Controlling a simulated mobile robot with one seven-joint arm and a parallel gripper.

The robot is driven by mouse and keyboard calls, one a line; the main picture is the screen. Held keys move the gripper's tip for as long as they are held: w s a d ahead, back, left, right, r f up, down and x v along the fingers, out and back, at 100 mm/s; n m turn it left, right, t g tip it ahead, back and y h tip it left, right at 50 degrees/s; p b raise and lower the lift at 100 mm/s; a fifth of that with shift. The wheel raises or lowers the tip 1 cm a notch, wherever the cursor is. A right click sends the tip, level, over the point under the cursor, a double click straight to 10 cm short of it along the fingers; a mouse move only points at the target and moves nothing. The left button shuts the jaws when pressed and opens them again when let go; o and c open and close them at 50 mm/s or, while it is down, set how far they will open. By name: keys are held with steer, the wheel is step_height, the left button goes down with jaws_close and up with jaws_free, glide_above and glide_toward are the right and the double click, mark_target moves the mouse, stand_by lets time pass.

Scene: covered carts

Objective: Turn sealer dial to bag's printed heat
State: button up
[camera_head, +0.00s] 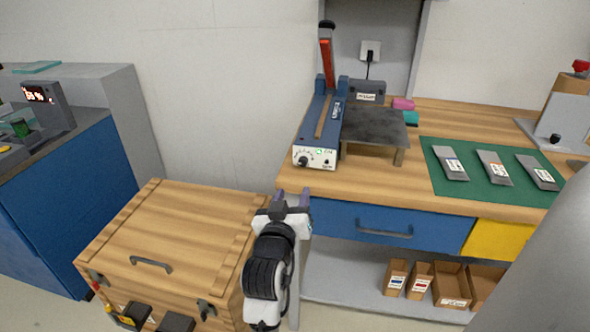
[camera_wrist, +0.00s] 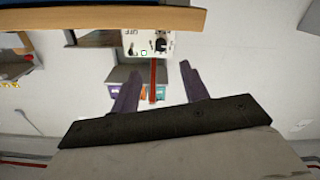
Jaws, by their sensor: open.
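The heat sealer (camera_head: 322,120) is a long blue machine at the left end of the wooden bench, its red-handled lever raised. Its white front panel (camera_head: 317,162) faces me and carries a black dial (camera_head: 303,161); the dial's pointer setting is too small to read. The panel shows upside down in the wrist view (camera_wrist: 146,44), with the dark dial (camera_wrist: 160,45) beyond my fingertips. Three grey bags with small printed labels, one of them here (camera_head: 450,163), lie on a green mat; their print is unreadable. My gripper (camera_head: 292,196) is open and empty, in front of and below the panel, apart from the dial.
A wooden lidded crate (camera_head: 190,225) stands at lower left, beside my arm. The bench front edge (camera_head: 400,205) and a blue drawer (camera_head: 385,224) lie right of my gripper. A dark metal platform (camera_head: 375,128) adjoins the sealer. Small cartons (camera_head: 452,283) sit on the lower shelf.

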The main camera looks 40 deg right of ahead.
mark_target(302, 164)
steer(key=p+x, duration=0.2)
steer(key=x, duration=0.9)
steer(key=shift+w, duration=0.1)
steer(key=shift+c, duration=0.5)
jaws_close()
steer(key=shift+a, duration=0.1)
